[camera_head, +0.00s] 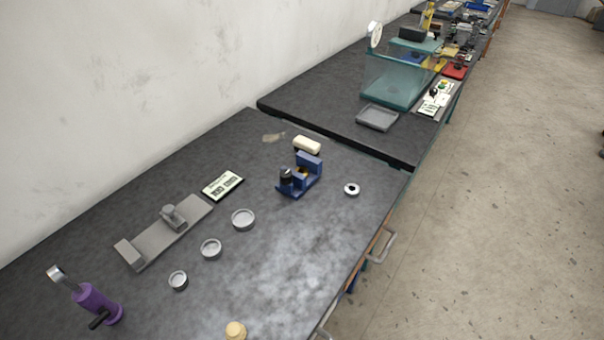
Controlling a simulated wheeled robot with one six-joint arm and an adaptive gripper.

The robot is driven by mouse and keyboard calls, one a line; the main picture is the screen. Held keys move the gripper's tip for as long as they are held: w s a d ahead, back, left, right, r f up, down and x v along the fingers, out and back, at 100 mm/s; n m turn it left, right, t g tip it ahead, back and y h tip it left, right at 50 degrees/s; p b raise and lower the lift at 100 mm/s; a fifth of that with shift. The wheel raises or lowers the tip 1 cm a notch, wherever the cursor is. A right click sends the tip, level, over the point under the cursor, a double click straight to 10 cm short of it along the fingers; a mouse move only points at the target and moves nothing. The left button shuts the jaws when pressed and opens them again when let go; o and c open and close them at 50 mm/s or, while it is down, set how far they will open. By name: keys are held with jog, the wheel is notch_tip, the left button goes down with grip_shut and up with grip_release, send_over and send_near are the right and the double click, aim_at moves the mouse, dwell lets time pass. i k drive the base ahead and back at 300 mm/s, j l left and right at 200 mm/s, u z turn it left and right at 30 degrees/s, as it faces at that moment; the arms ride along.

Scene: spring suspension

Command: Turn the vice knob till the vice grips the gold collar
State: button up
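The small blue vice (311,161) stands on the dark bench, right of the middle of the near table. Its dark knob (286,175) is on the left side of the vice. A small gold spot, likely the gold collar (302,172), shows between the blue blocks of the vice. It is too small to tell whether the jaws touch it. My gripper is not in view.
Several grey dishes, a label card (223,185), a grey fixture (165,238) and a purple tool (97,304) stand left. Bench front right is clear.

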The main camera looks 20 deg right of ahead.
aim_at(286, 176)
jog(key=i+l, duration=0.1)
jog(key=l, duration=0.35)
jog(key=i+l+z, duration=0.15)
jog(key=l, duration=0.7)
jog(key=i+l+z, duration=0.1)
jog(key=l, duration=0.35)
jog(key=i+l, duration=0.2)
jog(key=l, duration=0.2)
jog(key=i+l+z, duration=0.15)
jog(key=l, duration=0.3)
